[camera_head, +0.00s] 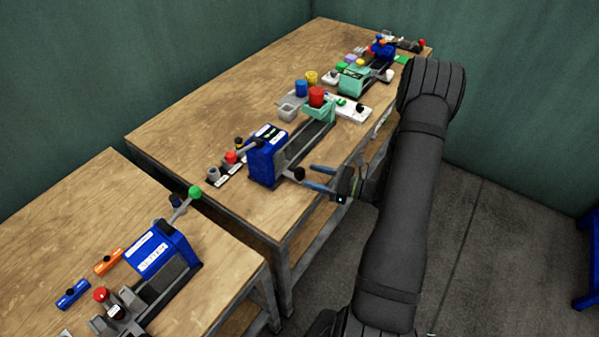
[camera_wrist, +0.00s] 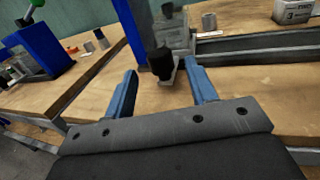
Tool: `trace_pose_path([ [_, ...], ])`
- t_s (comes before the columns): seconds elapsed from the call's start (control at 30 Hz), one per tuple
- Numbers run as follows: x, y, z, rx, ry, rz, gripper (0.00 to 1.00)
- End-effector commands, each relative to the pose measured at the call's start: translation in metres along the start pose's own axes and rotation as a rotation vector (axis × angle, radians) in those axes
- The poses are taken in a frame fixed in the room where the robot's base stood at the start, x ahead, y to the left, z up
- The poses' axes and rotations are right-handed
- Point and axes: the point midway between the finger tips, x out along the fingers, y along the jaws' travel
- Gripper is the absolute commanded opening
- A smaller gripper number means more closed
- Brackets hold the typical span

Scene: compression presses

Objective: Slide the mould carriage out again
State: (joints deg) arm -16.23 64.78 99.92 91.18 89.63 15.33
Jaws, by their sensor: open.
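A blue press (camera_head: 267,157) stands at the near end of the long wooden table. A black knob (camera_head: 299,174) sticks out at its right side, near the table's front edge. In the wrist view, the black knob (camera_wrist: 162,62) stands on a small grey bracket (camera_wrist: 168,78). My gripper (camera_head: 309,178) is open, its blue fingers reaching toward the knob. In the wrist view my gripper (camera_wrist: 160,72) has the knob between its fingertips, with a gap on each side. The mould carriage itself is hard to make out from these views.
A mint-green holder with a red cylinder (camera_head: 316,96) stands farther along the table. Small grey and red pieces (camera_head: 230,158) lie left of the press. A second blue press (camera_head: 160,250) with a green-balled lever stands on the nearer table. Open floor lies right of the tables.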

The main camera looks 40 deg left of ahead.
Motion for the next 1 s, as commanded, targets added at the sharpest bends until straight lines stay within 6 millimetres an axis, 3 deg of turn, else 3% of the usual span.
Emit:
trace_pose_path([
  [0.1,0.022,0.001,0.000,-0.001,0.000,0.005,0.51],
  [0.3,0.045,0.000,0.000,-0.001,0.000,0.002,0.51],
  [0.7,0.052,0.000,0.000,-0.001,0.000,0.000,0.51],
  [0.73,0.052,0.000,0.000,-0.001,0.000,0.000,0.49],
  [1.0,0.052,0.000,0.000,0.000,0.000,0.000,0.00],
])
